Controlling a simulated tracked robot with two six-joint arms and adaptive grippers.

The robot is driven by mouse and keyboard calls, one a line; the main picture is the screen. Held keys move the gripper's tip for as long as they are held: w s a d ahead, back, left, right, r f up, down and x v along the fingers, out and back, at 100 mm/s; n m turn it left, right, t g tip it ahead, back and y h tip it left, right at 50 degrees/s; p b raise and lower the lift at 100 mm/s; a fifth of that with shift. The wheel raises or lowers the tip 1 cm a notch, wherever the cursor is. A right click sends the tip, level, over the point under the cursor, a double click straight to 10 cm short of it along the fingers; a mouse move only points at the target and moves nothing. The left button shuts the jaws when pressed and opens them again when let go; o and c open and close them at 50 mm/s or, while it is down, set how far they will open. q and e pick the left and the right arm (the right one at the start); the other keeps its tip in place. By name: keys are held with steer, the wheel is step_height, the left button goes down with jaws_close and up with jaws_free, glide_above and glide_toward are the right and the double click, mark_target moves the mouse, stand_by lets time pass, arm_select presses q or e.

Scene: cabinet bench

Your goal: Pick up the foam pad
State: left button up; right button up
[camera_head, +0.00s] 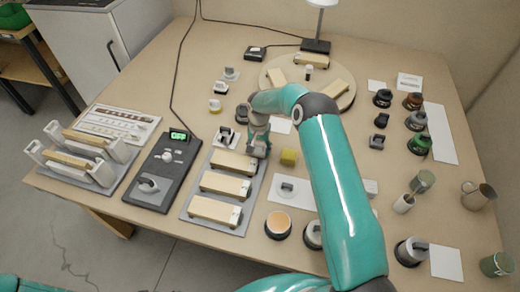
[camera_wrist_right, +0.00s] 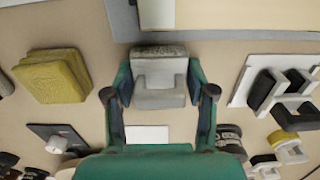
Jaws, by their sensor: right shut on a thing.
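My right gripper (camera_head: 258,147) is at the middle of the bench, just beyond the upper wooden block. In the right wrist view the right gripper (camera_wrist_right: 160,88) is shut on a pale grey stepped block (camera_wrist_right: 160,75) with a dark speckled face. In the head view the fingers mostly hide this block. A yellow, porous-looking block (camera_head: 288,156) stands on the bench just right of the gripper, apart from it; it also shows in the right wrist view (camera_wrist_right: 50,75). I cannot tell for sure which of the two is the foam pad. My left gripper is out of view.
A grey tray (camera_head: 238,229) with wooden-topped blocks lies in front of the gripper. A black control panel (camera_head: 152,190) is to its left. A round wooden board (camera_head: 342,101) lies behind. Several jars and cups crowd the right side. My right arm covers part of the bench.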

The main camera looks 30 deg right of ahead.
mark_target(259, 143)
steer(key=shift+r, duration=0.15)
steer(key=shift+r, duration=0.55)
step_height(259, 143, up, 19)
steer(key=b, duration=0.2)
steer(key=shift+f+b, duration=0.15)
steer(key=shift+b, duration=0.25)
steer(key=shift+o, duration=1.2)
steer(key=shift+c, duration=1.4)
